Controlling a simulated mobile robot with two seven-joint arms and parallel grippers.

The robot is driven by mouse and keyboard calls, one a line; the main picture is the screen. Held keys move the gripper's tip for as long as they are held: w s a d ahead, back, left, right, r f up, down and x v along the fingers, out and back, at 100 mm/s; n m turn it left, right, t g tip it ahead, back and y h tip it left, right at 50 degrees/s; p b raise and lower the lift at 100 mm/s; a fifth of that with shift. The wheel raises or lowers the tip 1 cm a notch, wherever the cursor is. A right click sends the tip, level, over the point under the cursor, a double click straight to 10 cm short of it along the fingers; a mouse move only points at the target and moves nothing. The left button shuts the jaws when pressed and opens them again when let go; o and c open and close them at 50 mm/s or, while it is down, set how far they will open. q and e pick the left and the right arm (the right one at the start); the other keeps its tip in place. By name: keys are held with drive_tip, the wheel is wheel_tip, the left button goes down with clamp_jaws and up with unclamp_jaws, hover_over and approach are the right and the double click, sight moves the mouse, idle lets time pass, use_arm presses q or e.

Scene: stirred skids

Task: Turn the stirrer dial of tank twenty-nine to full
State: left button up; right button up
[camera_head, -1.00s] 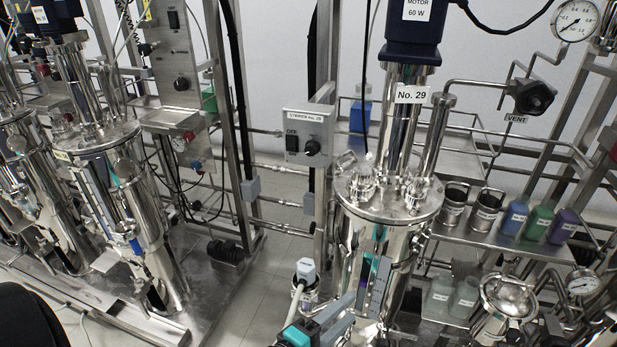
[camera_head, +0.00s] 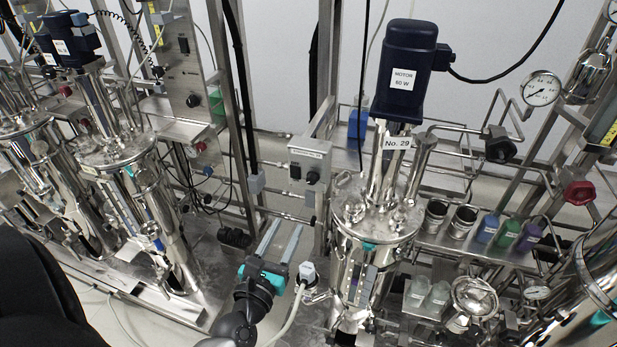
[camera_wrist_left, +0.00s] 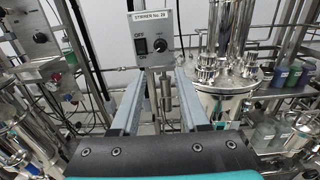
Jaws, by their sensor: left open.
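The stirrer control box (camera_head: 310,163) for No. 29 is a grey box on a steel post, left of tank No. 29 (camera_head: 375,222). It carries a black round dial (camera_head: 312,178) and a black switch (camera_head: 295,172) beside it. In the left wrist view the box (camera_wrist_left: 152,34) shows its label, the OFF switch (camera_wrist_left: 140,46) and the dial (camera_wrist_left: 159,45), whose setting is too small to read. My left gripper (camera_head: 279,240) is open and empty, below and left of the box. In the left wrist view its fingers (camera_wrist_left: 157,98) stand apart below the box. My right gripper is not in view.
A dark motor (camera_head: 402,70) tops tank 29. A capped container with a hose (camera_head: 307,272) stands near my left gripper. Steel posts and pipes flank the box. A shelf of cups and bottles (camera_head: 487,230) lies right, and another tank skid (camera_head: 120,165) left.

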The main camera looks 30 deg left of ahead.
sight(311, 182)
use_arm(q)
drive_tip(key=x, duration=1.5)
drive_tip(key=shift+d+p, duration=0.15)
drive_tip(key=shift+p, duration=0.25)
clamp_jaws()
